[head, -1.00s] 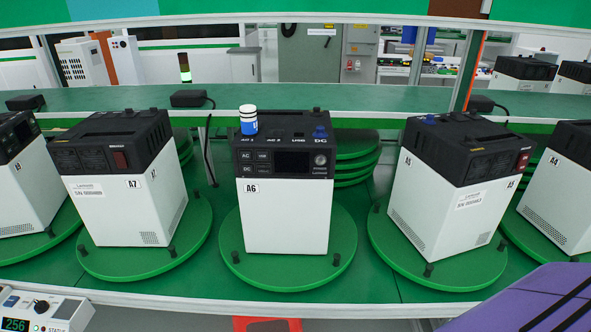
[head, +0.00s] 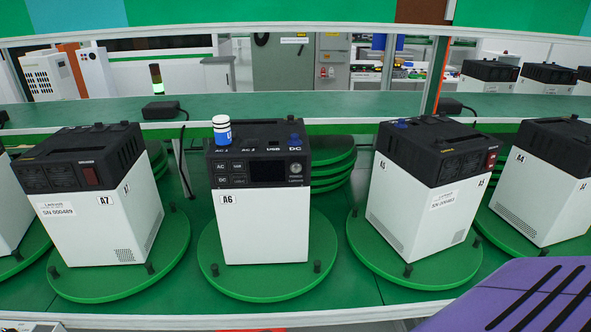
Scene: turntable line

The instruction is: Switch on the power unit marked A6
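The power unit marked A6 (head: 262,225) is a white box with a black top. It stands upright on a round green turntable (head: 215,278) near the middle of the head view. Its black front panel (head: 260,174) faces me, with AC and DC buttons at the left, a dark screen in the middle and a round knob (head: 296,169) at the right. A blue and white plug-like piece (head: 222,130) and a blue cap (head: 295,139) sit on its top. The screen looks dark. Neither of my grippers is in view.
Unit A7 (head: 105,225) stands on its turntable to the left, and units A5 (head: 410,215) and A4 (head: 535,195) to the right, turned at angles. A green shelf (head: 300,103) with black adapters runs behind. A purple slotted surface (head: 530,300) fills the lower right corner.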

